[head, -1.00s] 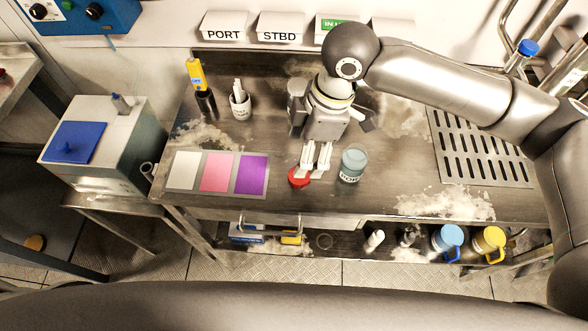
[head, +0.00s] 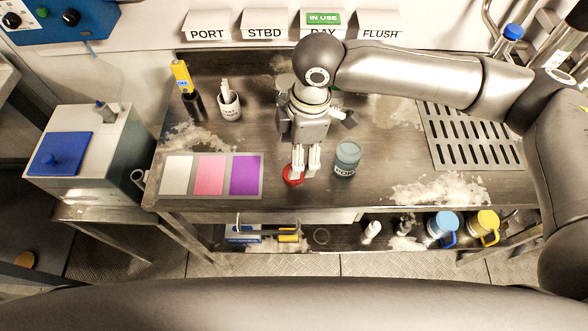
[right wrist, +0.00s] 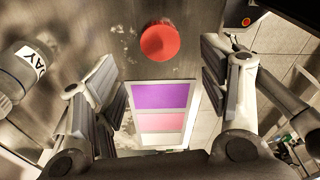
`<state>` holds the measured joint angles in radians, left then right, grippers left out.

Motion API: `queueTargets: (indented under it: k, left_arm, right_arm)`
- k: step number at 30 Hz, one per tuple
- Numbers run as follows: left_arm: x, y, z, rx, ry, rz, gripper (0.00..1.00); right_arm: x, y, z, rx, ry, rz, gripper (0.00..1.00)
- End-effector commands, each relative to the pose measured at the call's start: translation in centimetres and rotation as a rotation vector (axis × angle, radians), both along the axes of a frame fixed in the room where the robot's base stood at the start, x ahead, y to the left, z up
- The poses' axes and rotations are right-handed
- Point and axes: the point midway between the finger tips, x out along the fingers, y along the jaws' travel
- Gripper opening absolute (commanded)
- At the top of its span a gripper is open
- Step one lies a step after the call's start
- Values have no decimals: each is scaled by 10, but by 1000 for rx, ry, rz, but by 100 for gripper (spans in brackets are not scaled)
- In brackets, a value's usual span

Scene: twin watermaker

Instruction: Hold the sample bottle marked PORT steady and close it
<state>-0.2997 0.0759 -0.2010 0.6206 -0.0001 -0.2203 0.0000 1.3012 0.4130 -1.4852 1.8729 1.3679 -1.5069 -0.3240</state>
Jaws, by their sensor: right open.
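The sample bottle (head: 346,158) is a blue-grey jar standing upright on the steel bench; its partly readable label appears to say PORT, and no red cap is on it. A round red cap (head: 292,175) lies on the bench to its left; it also shows in the right wrist view (right wrist: 160,42). My right gripper (head: 304,174) is open and points down over the bench, left of the bottle. One finger partly covers the cap in the head view; the right wrist view (right wrist: 155,95) shows the fingers wide apart with nothing between them. My left gripper is out of view.
White, pink and purple cards (head: 210,176) lie left of the cap. A bottle marked DAY (right wrist: 25,72) stands behind my gripper. A cup (head: 229,105) and a yellow-topped pen-like device (head: 182,76) stand at the back left. A slotted drain (head: 475,135) is at right.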

Motion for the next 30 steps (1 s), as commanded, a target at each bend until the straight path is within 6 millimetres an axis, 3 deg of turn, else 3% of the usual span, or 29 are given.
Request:
queueTargets:
  k: [4, 14, 24, 30]
  left_arm:
    - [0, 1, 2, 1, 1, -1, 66]
    - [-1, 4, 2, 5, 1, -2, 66]
    - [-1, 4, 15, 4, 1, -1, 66]
    - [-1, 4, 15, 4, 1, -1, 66]
  right_arm:
    - [0, 1, -12, 0, -1, 0, 68]
    - [0, 2, -14, 0, -1, 0, 68]
    - [-2, 5, -58, -1, 1, 0, 68]
    - [-2, 6, -65, 1, -2, 1, 68]
